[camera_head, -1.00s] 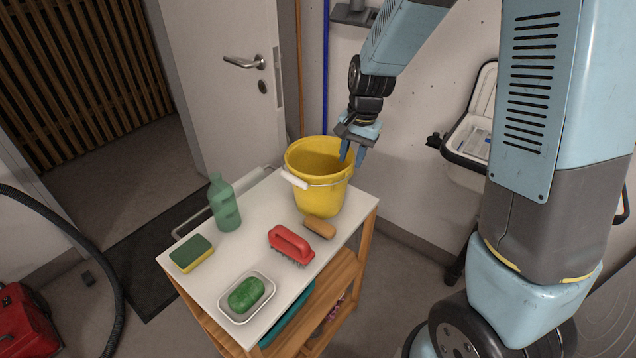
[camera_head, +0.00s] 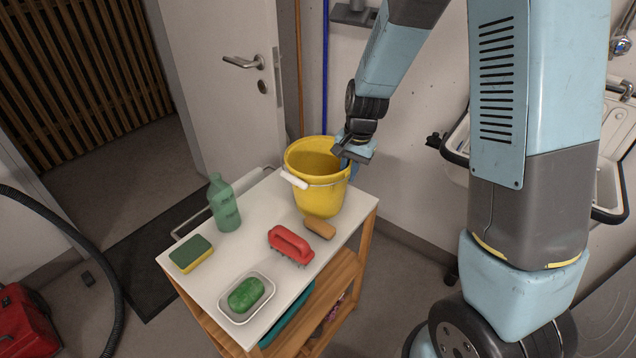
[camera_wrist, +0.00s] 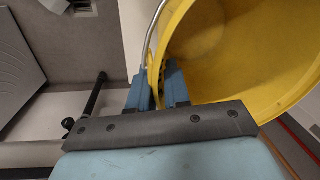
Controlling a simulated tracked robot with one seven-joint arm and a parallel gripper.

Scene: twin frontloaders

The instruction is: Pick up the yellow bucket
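The yellow bucket (camera_head: 318,190) stands upright near the back right end of the white-topped cart (camera_head: 196,268). Its wire handle with a white grip (camera_head: 294,180) hangs toward the front left. My gripper (camera_head: 347,168) is at the bucket's right rim, pointing down. In the wrist view, the two blue fingers (camera_wrist: 158,92) are close together with the bucket's rim between them, one finger inside and one outside. They look shut on the rim, though the contact itself is partly hidden. The bucket (camera_wrist: 255,55) fills the upper right there, and its metal handle wire runs beside the fingers.
A green bottle (camera_head: 224,205), sponge (camera_head: 190,254), red brush (camera_head: 290,245), small brown brush (camera_head: 319,228) and soap dish (camera_head: 262,312) with green soap share the cart top. A wall and white sink (camera_head: 612,165) lie to the right, a door (camera_head: 232,110) behind.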

